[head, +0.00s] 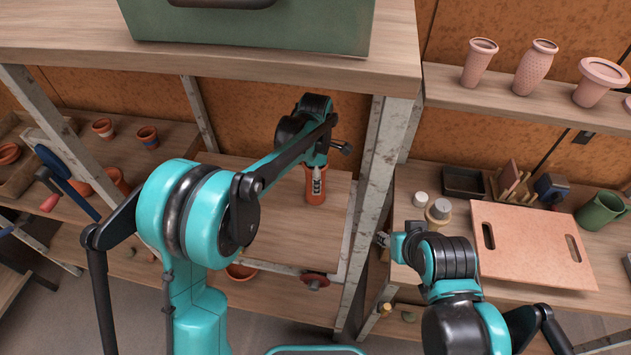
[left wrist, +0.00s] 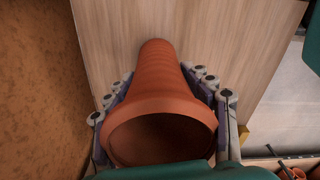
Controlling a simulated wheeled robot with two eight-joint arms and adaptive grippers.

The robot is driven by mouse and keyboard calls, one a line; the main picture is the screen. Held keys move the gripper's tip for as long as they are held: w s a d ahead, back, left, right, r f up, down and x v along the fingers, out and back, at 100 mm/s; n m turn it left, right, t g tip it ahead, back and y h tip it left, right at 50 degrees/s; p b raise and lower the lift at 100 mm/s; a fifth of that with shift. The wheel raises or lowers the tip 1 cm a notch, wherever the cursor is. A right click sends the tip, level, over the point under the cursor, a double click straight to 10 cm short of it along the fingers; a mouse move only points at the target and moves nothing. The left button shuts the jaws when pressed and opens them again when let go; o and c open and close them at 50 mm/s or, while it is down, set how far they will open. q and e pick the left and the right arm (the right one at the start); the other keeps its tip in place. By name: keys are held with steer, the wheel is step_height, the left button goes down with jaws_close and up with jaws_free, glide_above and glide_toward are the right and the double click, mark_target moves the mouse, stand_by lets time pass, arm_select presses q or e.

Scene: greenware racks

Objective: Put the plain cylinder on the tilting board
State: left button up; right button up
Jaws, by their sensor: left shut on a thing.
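My left gripper (head: 317,181) is shut on a terracotta-red, roughly cylindrical pot (head: 315,192) over the middle wooden shelf. In the left wrist view the fingers (left wrist: 165,105) lie on both sides of this pot (left wrist: 160,85); its open mouth faces the camera and faint rings run round its wall. I cannot tell whether its far end touches the shelf. A smooth pale-pink cylinder (head: 479,63) stands at the left of the upper right shelf. The tilting board (head: 530,240), pinkish with two dark slots, is on the right bench. My right gripper (head: 384,240) is left of it, its fingers small.
A textured pink vase (head: 535,68) and a flared one (head: 598,84) stand by the smooth cylinder. A metal post (head: 372,200) separates the middle shelf from the right bench. A green mug (head: 600,212) and small jars (head: 438,212) flank the board. A green case (head: 250,28) sits above.

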arm_select(q)
steer(key=o, duration=1.6)
steer(key=shift+c, duration=0.2)
step_height(320, 180, up, 7)
steer(key=shift+f+p, duration=0.15)
steer(key=shift+p, duration=1)
steer(key=shift+r, duration=0.45)
